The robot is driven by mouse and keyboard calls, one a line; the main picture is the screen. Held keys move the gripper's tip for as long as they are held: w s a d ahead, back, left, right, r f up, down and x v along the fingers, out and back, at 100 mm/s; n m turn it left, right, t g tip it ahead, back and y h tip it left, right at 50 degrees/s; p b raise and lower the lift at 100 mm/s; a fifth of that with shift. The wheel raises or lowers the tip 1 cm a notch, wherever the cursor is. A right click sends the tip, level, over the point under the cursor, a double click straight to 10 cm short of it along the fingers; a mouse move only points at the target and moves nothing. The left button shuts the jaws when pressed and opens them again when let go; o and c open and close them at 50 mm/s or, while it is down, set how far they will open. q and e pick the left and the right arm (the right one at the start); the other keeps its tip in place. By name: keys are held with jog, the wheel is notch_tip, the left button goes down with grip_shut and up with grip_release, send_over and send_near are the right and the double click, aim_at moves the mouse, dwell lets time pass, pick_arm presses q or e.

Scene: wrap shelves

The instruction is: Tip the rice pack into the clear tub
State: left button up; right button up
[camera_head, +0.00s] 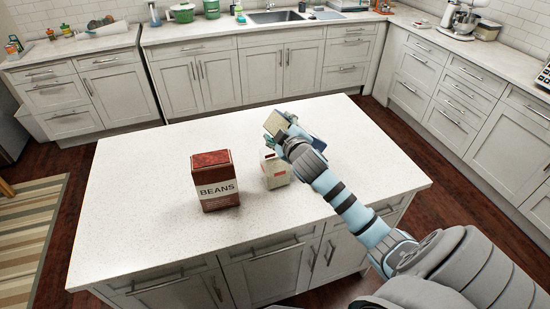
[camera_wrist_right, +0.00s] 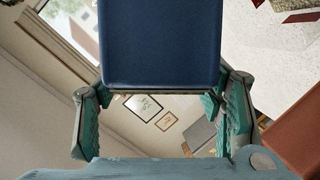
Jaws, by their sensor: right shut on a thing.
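My right gripper (camera_head: 290,140) is above the island counter and shut on a blue pack (camera_wrist_right: 161,45), which fills the space between its fingers in the right wrist view. In the head view the pack shows a pale face (camera_head: 276,123) and a strip of blue, and it is tilted. No label on it is readable, so I cannot tell from print that it is rice. A small cream carton (camera_head: 274,174) with a red mark stands on the counter just below the gripper, partly hidden by it. I see no clear tub; the arm covers part of the counter. My left gripper is not in view.
A dark red box marked BEANS (camera_head: 214,182) stands upright left of the cream carton. The white island counter (camera_head: 130,190) is bare on its left and at its far right. Cabinets with a sink (camera_head: 275,16) line the back wall, beyond a dark floor.

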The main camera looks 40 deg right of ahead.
jog(key=shift+d, duration=0.25)
jog(key=d+r+m+y, duration=0.1)
jog(key=d, duration=0.2)
jog(key=d+r+m+y, duration=0.1)
jog(key=d+m, duration=0.1)
jog(key=d, duration=0.1)
jog(key=s+d+r+m+y, duration=0.1)
jog(key=d, duration=0.2)
jog(key=shift+d+m+g+b, duration=0.2)
jog(key=shift+m+g+b, duration=0.1)
jog(key=shift+b, duration=0.05)
jog(key=d+b, duration=0.1)
jog(key=d+r+m+y+b, duration=0.1)
jog(key=d+m+b, duration=0.1)
jog(key=d, duration=0.1)
jog(key=shift+d+r+y, duration=0.1)
jog(key=shift+r+y, duration=0.15)
jog(key=shift+y, duration=0.05)
jog(key=shift+s+r, duration=0.1)
